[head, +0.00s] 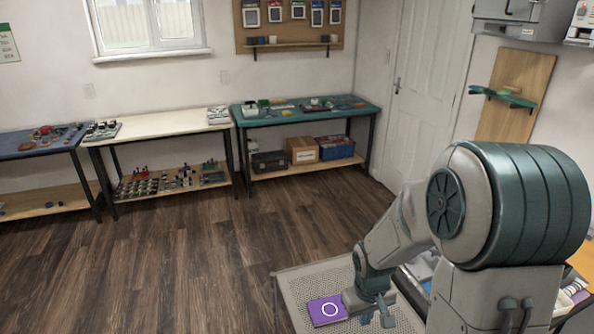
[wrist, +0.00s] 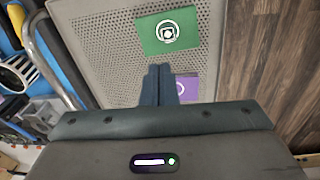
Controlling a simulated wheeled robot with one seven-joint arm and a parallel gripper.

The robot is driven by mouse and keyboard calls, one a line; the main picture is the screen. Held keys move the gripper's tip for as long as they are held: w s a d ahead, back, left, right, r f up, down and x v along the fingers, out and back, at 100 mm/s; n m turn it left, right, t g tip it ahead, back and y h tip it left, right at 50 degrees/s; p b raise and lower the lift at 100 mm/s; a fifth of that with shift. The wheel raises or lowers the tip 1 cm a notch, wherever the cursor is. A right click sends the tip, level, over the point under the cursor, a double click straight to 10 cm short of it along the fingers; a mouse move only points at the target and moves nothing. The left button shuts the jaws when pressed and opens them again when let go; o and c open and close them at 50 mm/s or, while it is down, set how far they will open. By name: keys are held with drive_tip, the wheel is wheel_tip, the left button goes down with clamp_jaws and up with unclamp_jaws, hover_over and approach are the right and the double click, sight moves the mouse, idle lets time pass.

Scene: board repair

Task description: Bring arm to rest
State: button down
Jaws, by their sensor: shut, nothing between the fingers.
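My gripper (wrist: 157,84) is shut and empty in the wrist view, with its two dark fingers side by side. It is over a grey perforated surface (wrist: 110,50). A green card with a white emblem (wrist: 152,42) lies on this surface beyond the fingertips. A purple card (wrist: 188,90) lies just right of the fingers, partly hidden by my gripper. In the head view my arm reaches down to the perforated surface (head: 288,281) at the lower middle, beside the purple card with its white ring (head: 316,311). The green card cannot be made out there.
A green-topped bench (head: 262,121), a white bench (head: 160,126) and a blue-topped bench (head: 20,149) with small parts line the back wall. A door (head: 420,90) is at the right. The wooden floor (head: 190,260) between is clear. Blue items (wrist: 12,32) show at the wrist view's left.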

drive_tip(key=s+r+m+t, duration=0.1)
drive_tip(key=s+r, duration=0.5)
drive_tip(key=r, duration=0.3)
drive_tip(key=s+a+r+m+t, duration=0.1)
drive_tip(key=s+r, duration=0.6)
drive_tip(key=r, duration=0.2)
drive_tip(key=shift+s+a+m+t+y, duration=0.15)
drive_tip(key=shift+m+t+y, duration=0.15)
drive_tip(key=shift+m+t, duration=0.1)
drive_tip(key=shift+a, duration=0.15)
